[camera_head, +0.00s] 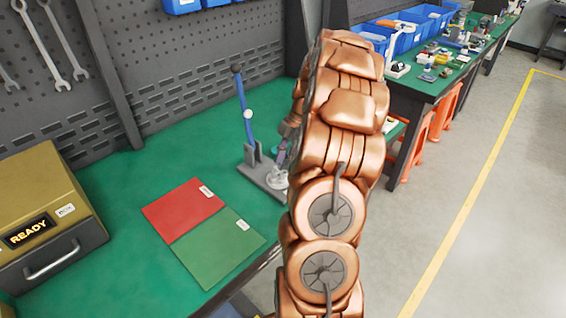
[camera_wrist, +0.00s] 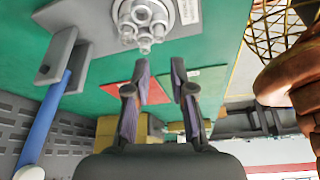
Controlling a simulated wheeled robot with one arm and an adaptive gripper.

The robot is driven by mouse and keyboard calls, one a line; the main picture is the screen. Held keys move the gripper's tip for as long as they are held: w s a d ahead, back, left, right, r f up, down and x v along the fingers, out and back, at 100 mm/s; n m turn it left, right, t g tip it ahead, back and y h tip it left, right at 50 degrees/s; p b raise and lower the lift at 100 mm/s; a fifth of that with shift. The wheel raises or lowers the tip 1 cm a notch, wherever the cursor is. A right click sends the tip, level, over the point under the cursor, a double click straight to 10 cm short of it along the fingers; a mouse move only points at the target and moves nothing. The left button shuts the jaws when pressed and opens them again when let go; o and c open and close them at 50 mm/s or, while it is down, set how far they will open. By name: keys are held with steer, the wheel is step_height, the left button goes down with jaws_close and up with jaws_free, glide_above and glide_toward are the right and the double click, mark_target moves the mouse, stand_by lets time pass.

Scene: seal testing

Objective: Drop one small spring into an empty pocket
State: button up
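A round grey holder (camera_wrist: 184,10) with several clear, glassy cylinders (camera_wrist: 143,20) stands on a grey base at the top of the wrist view. The head view shows the base (camera_head: 262,178) on the green bench, the holder partly hidden behind my arm. I cannot tell which pockets are empty. My gripper's two fingers (camera_wrist: 160,66) are apart, with bench and mat visible between them and nothing held. In the wrist view, the fingertips appear just below the cylinders, apart from them. In the head view my arm mostly hides the gripper. I can make out no small spring.
A blue lever (camera_head: 243,100) rises from the base's left side. A red mat (camera_head: 182,209) and a green mat (camera_head: 217,248) lie on the bench, left of my arm. A yellow box marked READY (camera_head: 45,205) stands far left. A wire basket (camera_wrist: 275,28) shows in the wrist view.

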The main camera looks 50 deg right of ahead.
steer(key=o, duration=0.6)
steer(key=shift+r, duration=0.1)
steer(key=shift+r+b, duration=0.55)
steer(key=shift+r, duration=0.9)
steer(key=shift+a, duration=0.1)
